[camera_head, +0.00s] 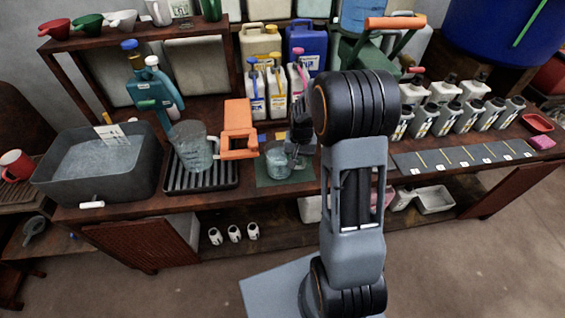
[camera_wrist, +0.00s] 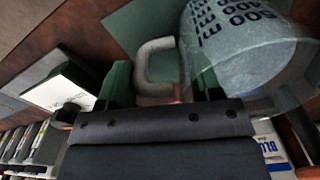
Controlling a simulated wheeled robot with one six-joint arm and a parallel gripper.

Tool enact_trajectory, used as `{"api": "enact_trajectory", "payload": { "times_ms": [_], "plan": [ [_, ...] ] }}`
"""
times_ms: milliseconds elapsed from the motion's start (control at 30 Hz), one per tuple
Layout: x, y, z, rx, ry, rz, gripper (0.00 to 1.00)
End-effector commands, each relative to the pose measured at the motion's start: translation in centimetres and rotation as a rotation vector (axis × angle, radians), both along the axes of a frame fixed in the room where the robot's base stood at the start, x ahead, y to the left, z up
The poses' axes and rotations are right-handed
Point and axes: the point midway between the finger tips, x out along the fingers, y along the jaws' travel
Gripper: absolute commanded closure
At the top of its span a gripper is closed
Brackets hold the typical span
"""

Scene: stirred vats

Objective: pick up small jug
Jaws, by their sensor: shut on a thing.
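The small jug (camera_head: 277,162) is clear, with dark volume marks, and stands on or just over a dark green mat (camera_head: 262,180) at the front of the bench. In the wrist view the jug (camera_wrist: 240,50) fills the upper right, with its pale looped handle (camera_wrist: 153,62) between my green-tipped fingers. My gripper (camera_wrist: 163,84) is shut on the jug at the handle. In the head view my gripper (camera_head: 299,152) is partly hidden by my arm, at the jug's right side. I cannot tell whether the jug's base touches the mat.
A larger clear jug (camera_head: 193,148) stands on a black ribbed tray (camera_head: 200,188) to the left, beside a grey water basin (camera_head: 95,180). An orange clamp-like piece (camera_head: 238,130) stands close left of the small jug. Several bottles (camera_head: 276,90) stand behind; grey bottles (camera_head: 465,110) line the right.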

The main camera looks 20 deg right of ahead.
Motion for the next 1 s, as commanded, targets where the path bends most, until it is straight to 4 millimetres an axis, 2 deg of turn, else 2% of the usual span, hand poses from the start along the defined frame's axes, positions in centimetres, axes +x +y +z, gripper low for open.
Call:
{"api": "enact_trajectory", "payload": {
  "times_ms": [167,367,533,733,1000],
  "plan": [
    [0.0,-0.1,0.0,-0.001,0.0,-0.001,0.91],
    [0.0,-0.1,0.0,-0.002,0.001,0.0,0.91],
    [0.0,-0.1,0.9,-0.002,-0.001,0.001,0.91],
    [-0.2,-0.1,3.7,-0.001,-0.005,0.001,0.92],
    [-4.5,-1.5,9.0,-0.002,-0.007,-0.002,0.92]
  ]
}}
